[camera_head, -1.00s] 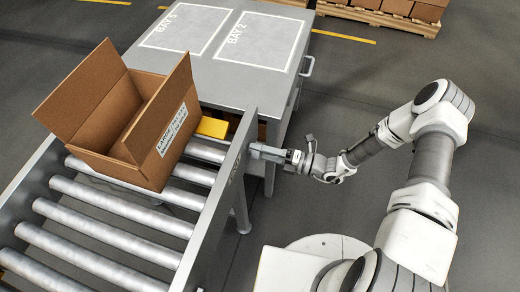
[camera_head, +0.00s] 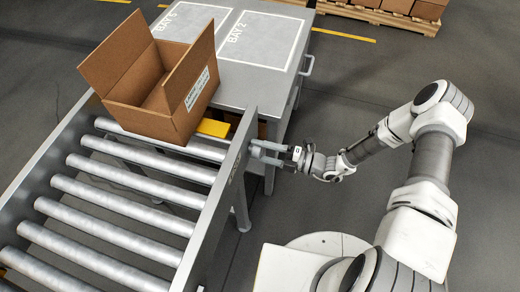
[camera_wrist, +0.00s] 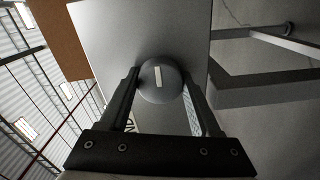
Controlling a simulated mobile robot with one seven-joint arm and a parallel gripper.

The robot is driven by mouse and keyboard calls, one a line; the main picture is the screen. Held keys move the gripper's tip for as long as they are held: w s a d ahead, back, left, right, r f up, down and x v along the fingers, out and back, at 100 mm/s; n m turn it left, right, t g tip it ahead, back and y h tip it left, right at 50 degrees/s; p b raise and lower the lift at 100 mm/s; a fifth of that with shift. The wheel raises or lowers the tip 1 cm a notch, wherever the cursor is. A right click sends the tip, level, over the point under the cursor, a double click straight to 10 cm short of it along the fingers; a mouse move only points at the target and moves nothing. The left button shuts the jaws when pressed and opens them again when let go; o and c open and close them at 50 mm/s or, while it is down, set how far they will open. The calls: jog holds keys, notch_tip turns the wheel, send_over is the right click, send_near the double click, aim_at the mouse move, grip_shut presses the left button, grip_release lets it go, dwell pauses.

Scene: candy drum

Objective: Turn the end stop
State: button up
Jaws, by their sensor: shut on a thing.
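The yellow end stop (camera_head: 213,128) shows at the far end of the roller conveyor, partly hidden by the open cardboard box (camera_head: 150,122). A round dark knob (camera_wrist: 172,92) with a white bar mark sits on the outer side of the conveyor's grey side rail (camera_head: 228,170). My gripper (camera_head: 256,152) is at that rail from the right. In the wrist view its two fingers (camera_wrist: 160,88) are shut on the knob, one on each side. The white mark stands nearly upright between the fingers. The finger tips' contact is partly hidden in the head view.
The box stands at the far end of the rollers (camera_head: 125,206), close to the end stop; contact cannot be told. Beyond is a grey table (camera_head: 262,88) marked BAY 2, with a side handle (camera_head: 307,66).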

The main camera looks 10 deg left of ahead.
jog(key=o, duration=1.4)
jog(key=shift+d, duration=0.1)
jog(key=d, duration=0.5)
jog(key=s+d, duration=0.1)
jog(key=d, duration=0.5)
jog(key=d+p, duration=0.1)
jog(key=d, duration=0.5)
jog(key=shift+s+d, duration=0.15)
jog(key=shift+s, duration=0.05)
